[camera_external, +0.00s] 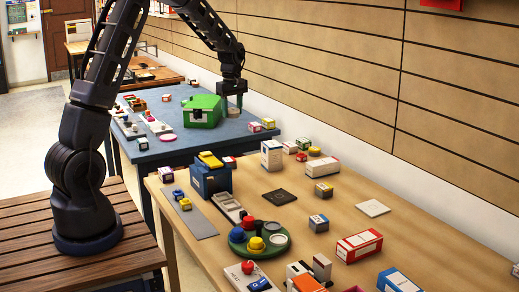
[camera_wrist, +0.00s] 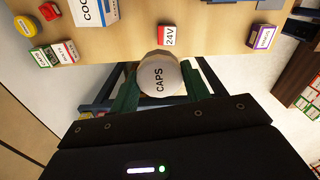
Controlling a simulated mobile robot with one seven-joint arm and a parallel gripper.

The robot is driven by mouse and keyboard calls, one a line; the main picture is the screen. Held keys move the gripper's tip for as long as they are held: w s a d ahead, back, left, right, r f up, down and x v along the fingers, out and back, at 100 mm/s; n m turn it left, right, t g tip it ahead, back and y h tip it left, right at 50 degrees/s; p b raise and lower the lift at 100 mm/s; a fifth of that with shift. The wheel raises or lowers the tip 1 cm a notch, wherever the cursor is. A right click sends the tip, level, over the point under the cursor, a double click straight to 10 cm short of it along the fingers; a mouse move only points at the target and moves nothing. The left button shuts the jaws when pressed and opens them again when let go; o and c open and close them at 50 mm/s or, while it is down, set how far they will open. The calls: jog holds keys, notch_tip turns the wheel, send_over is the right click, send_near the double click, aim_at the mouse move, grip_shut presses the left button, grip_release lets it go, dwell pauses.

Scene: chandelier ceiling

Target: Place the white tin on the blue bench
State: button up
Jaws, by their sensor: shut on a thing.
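The white tin (camera_wrist: 159,78) is round with a pale lid marked CAPS. It sits between the two green fingertips of my gripper (camera_wrist: 160,88) in the wrist view, and the gripper is shut on it. In the external view my gripper (camera_external: 233,102) hangs in front of the right part of the blue bench (camera_external: 240,127), by the green case; the tin is hard to make out there. The wrist view shows a wooden table edge, dark blue legs and floor behind the tin. Its exact height over the bench is unclear.
A green case (camera_external: 202,110) stands on the blue bench left of my gripper. Small boxes (camera_external: 262,125) lie near its right front edge. The wooden table (camera_external: 350,205) in front holds many boxes and a green tray (camera_external: 285,247). A slatted wall (camera_external: 330,60) runs along the right.

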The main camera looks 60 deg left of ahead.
jog(key=s+a, duration=0.4)
jog(key=a, duration=1)
jog(key=s+a, duration=1.2)
jog(key=a, duration=0.4)
jog(key=s+a, duration=1.2)
jog(key=a, duration=0.3)
jog(key=f, duration=2)
jog(key=shift+w, duration=0.3)
jog(key=shift+f, duration=0.15)
jog(key=o, duration=1)
